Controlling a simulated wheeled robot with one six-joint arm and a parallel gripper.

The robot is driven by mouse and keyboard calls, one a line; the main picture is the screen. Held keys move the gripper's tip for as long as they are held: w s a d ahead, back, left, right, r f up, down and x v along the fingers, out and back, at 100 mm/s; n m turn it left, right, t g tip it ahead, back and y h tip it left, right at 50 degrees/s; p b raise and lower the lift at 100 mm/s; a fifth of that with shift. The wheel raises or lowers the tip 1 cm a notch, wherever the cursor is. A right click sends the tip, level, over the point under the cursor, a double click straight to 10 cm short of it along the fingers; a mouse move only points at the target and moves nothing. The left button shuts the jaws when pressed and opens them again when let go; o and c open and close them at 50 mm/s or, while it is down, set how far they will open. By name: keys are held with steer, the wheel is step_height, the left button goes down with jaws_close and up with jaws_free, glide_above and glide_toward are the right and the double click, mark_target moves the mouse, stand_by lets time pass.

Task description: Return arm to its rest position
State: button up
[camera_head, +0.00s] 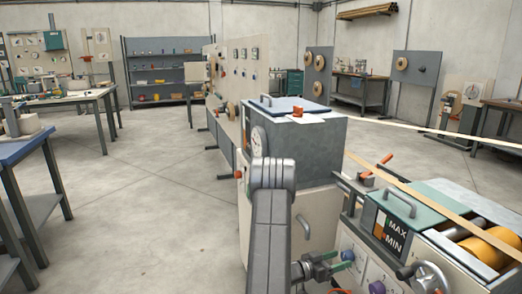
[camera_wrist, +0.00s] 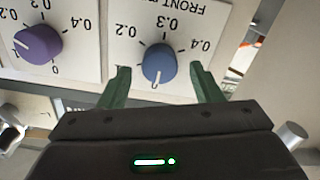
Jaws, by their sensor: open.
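My gripper (camera_head: 345,262) is in front of the machine's front panel at the lower middle of the head view. In the wrist view my gripper (camera_wrist: 160,82) shows two green fingers spread apart, with nothing between them touching. A blue knob (camera_wrist: 159,63) on a white scale plate lies in line with the gap between the fingers. Its dial reads FRONT, with the rest of the word cut off. A purple knob (camera_wrist: 38,44) on another plate is to the left. My grey arm reaches up from the bottom of the head view.
The winder has a grey box (camera_head: 300,140) with a round gauge, and a green lid (camera_head: 405,208) with a handle beside a yellow roller (camera_head: 490,247). A crank handwheel (camera_head: 428,280) is at the lower right. Open floor (camera_head: 150,200) lies left; a blue-topped table (camera_head: 22,147) stands beyond.

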steer(key=shift+x, duration=1.3)
steer(key=shift+a, duration=0.1)
